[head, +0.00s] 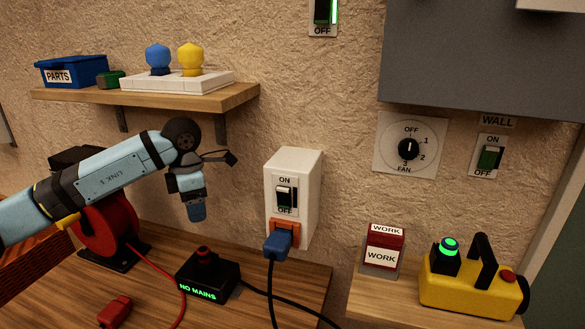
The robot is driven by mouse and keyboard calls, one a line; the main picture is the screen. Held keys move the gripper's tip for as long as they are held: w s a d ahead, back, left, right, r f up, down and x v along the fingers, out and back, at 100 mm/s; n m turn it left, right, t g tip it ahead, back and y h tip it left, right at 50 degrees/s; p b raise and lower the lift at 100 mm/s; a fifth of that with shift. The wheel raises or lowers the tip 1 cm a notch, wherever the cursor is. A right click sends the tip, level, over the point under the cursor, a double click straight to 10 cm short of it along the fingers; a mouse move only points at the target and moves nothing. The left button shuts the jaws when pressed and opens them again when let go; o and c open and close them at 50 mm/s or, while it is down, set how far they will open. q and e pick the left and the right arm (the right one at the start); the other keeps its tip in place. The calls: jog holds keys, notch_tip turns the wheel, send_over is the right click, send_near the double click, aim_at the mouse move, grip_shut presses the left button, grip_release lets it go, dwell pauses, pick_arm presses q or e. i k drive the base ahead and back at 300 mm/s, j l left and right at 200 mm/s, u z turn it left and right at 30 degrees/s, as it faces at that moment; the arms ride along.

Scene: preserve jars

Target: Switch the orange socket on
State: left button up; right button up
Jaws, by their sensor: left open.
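The orange socket (291,228) is at the bottom of a white box (309,190) on the wall, and a blue plug (277,246) with a black cable sits in it. Above it is the box's rocker switch (285,197), marked ON at the top and OFF at the bottom; its exact position is hard to tell. My left gripper (222,158) is left of the box, near the height of its top, apart from it, open and empty. Its fingers show only partly. My right gripper is out of view.
A shelf (240,95) is above my left arm. Below stand a black box reading NO MAINS (208,280) and a red cable reel (105,228). A fan dial (411,147), wall switch (489,157), WORK block (383,250) and yellow device (465,290) are to the right.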

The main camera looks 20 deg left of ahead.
aim_at(284, 199)
jog(key=k, duration=1)
